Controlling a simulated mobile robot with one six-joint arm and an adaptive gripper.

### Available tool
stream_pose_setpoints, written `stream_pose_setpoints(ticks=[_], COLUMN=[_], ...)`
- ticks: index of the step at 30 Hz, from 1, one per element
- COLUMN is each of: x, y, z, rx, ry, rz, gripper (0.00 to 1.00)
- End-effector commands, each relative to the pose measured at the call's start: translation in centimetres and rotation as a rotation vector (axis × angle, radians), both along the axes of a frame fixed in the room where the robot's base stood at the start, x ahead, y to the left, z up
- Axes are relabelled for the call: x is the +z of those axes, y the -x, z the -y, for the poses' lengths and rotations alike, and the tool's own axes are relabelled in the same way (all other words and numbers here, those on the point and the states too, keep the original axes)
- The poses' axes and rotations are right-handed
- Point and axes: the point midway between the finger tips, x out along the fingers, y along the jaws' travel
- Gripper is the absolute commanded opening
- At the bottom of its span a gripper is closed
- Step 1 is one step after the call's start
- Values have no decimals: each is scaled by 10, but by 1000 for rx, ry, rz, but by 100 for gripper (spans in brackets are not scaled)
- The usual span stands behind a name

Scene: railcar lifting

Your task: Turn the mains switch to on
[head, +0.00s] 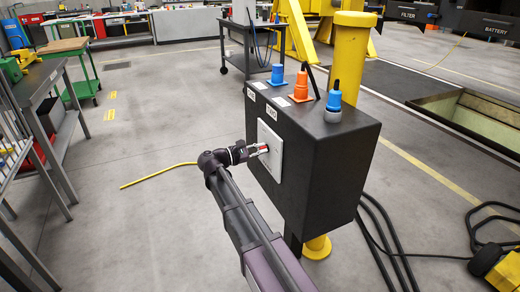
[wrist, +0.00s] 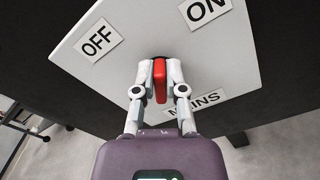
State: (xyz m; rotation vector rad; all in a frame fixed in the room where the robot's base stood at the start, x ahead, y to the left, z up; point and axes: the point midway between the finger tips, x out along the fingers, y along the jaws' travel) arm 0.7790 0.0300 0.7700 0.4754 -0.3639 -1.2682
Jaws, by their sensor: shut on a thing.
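The mains switch has a red handle (wrist: 160,80) on a pale square plate (wrist: 235,65). In the wrist view the plate carries an OFF label (wrist: 100,40) at upper left, an ON label (wrist: 205,9) at upper right and a MAINS label (wrist: 197,106) below. My gripper (wrist: 160,72) has its two fingers closed on either side of the red handle. I cannot tell clearly which label the handle points to. In the head view my gripper (head: 262,148) reaches the plate (head: 270,150) on the side of a black box (head: 330,165); the fingers partly hide the handle.
Blue and orange connectors (head: 300,85) stand on the box top. A yellow post (head: 350,50) rises behind it, and black cables (head: 378,235) hang below. A workbench (head: 40,85) stands at left. The floor between is open, apart from a yellow cable (head: 155,175).

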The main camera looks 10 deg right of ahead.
Motion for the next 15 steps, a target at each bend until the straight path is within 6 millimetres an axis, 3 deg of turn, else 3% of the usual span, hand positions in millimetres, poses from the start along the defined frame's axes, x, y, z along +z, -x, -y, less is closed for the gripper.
stream_pose_setpoints(ticks=[15], x=[-4], y=[4], z=[1], rx=[-1], ry=[-109], rz=[398], gripper=[0])
